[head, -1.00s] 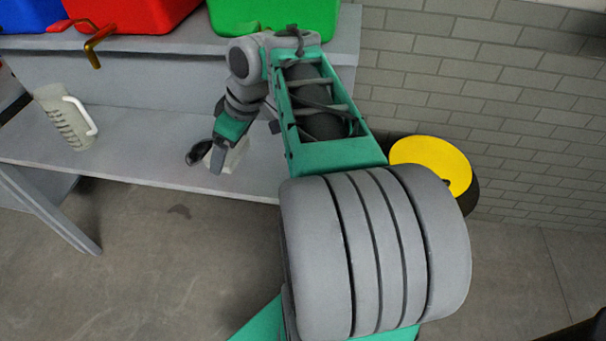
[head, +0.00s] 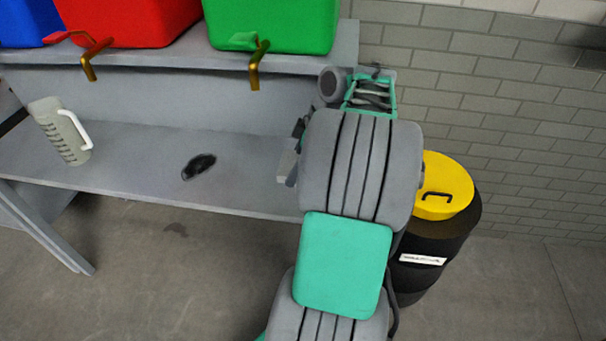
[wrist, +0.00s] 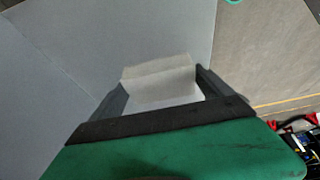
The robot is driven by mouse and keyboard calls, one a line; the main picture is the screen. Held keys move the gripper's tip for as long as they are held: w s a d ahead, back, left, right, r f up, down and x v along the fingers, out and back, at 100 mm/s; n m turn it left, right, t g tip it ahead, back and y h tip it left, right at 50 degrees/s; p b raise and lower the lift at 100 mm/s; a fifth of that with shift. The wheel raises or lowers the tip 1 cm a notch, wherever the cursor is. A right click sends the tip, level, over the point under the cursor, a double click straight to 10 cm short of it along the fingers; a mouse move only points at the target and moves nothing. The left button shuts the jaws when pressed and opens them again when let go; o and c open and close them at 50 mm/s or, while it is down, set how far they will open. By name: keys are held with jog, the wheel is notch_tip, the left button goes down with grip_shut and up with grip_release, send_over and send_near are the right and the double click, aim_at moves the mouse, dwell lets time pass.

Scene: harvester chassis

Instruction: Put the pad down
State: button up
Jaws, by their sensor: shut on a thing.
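A pale grey-white block, which I take to be the pad (wrist: 160,82), sits between the two dark fingers of my gripper (wrist: 158,88) in the wrist view. My gripper is shut on it. In the head view, a pale piece of the pad (head: 286,164) shows at the left edge of my arm, over the right part of the lower shelf (head: 130,168). The rest of the gripper is hidden behind my arm there. I cannot tell whether the pad touches the shelf.
A small black object (head: 199,166) lies on the shelf. A measuring jug (head: 60,132) stands at its left. Red (head: 130,20) and green (head: 275,22) containers with taps stand above. A black drum with a yellow lid (head: 440,190) stands right of my arm. The middle shelf is clear around the black object.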

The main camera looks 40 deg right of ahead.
jog(key=shift+d+f, duration=0.65)
jog(key=shift+f, duration=0.1)
jog(key=shift+d+f+b, duration=0.15)
jog(key=shift+f, duration=0.8)
jog(key=shift+d+f+b, duration=0.15)
jog(key=shift+f, duration=0.8)
jog(key=shift+f, duration=0.25)
jog(key=o, duration=1.1)
jog(key=shift+r, duration=0.1)
jog(key=shift+c, duration=0.2)
jog(key=p+v, duration=0.3)
jog(key=v, duration=0.9)
jog(key=shift+r, duration=0.15)
